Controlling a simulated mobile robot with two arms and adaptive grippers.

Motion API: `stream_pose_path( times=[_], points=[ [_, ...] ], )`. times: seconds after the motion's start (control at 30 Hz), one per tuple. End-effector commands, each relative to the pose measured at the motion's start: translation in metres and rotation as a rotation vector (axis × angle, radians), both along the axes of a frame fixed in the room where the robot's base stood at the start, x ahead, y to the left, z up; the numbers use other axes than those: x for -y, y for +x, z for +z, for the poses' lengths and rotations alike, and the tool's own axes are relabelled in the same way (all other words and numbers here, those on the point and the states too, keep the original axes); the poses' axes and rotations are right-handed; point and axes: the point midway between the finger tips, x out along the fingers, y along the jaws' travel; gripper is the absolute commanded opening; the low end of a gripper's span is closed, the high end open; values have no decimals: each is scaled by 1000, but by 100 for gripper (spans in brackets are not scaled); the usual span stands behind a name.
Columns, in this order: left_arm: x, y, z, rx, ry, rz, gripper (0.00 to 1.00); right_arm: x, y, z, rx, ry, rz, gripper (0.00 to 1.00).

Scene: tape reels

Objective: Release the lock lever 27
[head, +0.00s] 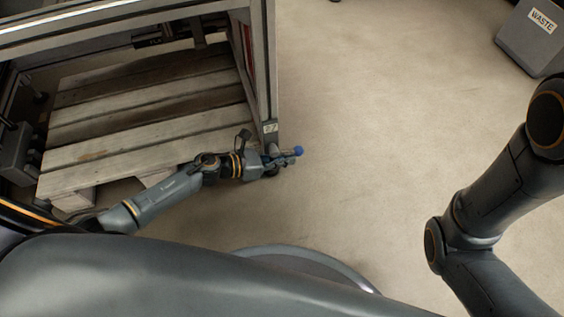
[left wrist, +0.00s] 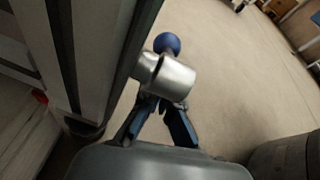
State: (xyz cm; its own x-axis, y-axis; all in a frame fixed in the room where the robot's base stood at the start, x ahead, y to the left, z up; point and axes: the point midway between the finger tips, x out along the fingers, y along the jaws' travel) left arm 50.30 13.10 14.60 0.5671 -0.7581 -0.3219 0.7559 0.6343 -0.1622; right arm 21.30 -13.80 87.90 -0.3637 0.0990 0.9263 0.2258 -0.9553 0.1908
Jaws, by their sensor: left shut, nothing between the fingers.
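The lock lever 27 shows its blue ball knob (head: 299,151) at the foot of the frame's corner post, below a small label reading 27 (head: 270,127). In the left wrist view the lever has a blue ball (left wrist: 167,43) beyond a shiny metal cylinder (left wrist: 176,80), beside the post. My left gripper (head: 284,159) is low at the post, right by the lever. In the left wrist view its fingers (left wrist: 164,103) converge just below the cylinder, with nothing held between them. The fingertips are partly hidden, so I cannot tell whether they touch it. My right gripper is out of view.
The metal frame's post (head: 263,70) stands close to my left gripper. A slatted wooden pallet (head: 140,130) lies under the frame at left. A grey bin marked WASTE (head: 530,45) stands at the top right. The floor (head: 390,110) between is clear.

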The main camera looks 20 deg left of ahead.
Motion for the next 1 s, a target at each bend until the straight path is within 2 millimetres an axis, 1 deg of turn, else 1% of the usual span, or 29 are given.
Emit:
stream_pose_path(
  times=[0.2,0.4,0.63,1.0],
  points=[
    [0,0,0,1,1,0,0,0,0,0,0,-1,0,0],
    [10,7,14,2,1,-2,0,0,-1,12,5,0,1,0],
    [11,7,13,1,0,-1,0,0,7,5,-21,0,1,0],
    [11,7,13,1,0,-1,0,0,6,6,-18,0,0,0]
  ],
)
